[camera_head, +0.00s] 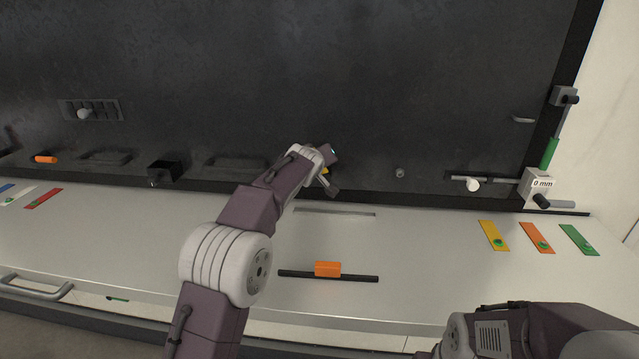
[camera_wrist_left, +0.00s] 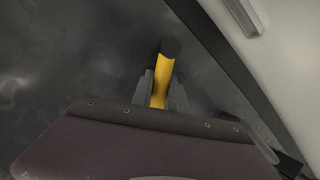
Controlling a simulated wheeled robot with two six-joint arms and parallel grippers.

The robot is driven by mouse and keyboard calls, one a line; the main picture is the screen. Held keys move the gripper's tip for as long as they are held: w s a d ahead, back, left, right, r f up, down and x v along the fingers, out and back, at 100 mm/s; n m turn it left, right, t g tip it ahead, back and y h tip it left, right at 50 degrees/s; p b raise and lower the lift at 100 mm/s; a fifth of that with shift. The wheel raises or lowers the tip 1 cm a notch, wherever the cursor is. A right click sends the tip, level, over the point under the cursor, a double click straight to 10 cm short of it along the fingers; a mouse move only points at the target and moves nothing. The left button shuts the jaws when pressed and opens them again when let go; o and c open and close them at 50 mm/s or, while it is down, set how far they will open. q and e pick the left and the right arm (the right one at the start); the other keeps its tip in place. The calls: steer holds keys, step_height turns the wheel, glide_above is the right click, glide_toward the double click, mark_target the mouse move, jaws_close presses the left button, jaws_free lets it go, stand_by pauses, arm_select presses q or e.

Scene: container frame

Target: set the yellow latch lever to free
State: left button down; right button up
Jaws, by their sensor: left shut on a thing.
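The yellow latch lever (camera_wrist_left: 164,75) shows in the left wrist view, with a dark round end at its top. It lies between the fingers of my left gripper (camera_wrist_left: 162,98), which is shut on it. In the head view my left gripper (camera_head: 330,182) is at the lower part of the dark panel, and only a bit of the yellow lever (camera_head: 325,171) shows beside it. The wrist hides most of the lever there. My right arm shows at the lower right of the head view, but its gripper is out of the frame.
The dark panel (camera_head: 300,70) stands behind a pale ledge (camera_head: 420,250). An orange block (camera_head: 327,269) sits on a dark bar on the ledge. Coloured plates, such as a yellow one (camera_head: 494,236), lie at the right. A white knob (camera_head: 473,184) on a rail is right of the gripper.

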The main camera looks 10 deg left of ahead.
arm_select(q)
steer(key=shift+d+f+m+y+b, duration=0.1)
steer(key=shift+d+m+y+b, duration=0.2)
steer(key=shift+d+m+b, duration=0.25)
steer(key=shift+d+r+m+y, duration=0.2)
steer(key=shift+d+m+y, duration=0.15)
steer(key=shift+m+y, duration=0.3)
steer(key=shift+d+m+y, duration=0.25)
steer(key=shift+m+y, duration=0.2)
steer(key=shift+m, duration=0.05)
steer(key=c, duration=1.4)
jaws_free()
steer(key=shift+o, duration=0.5)
steer(key=shift+r, duration=0.1)
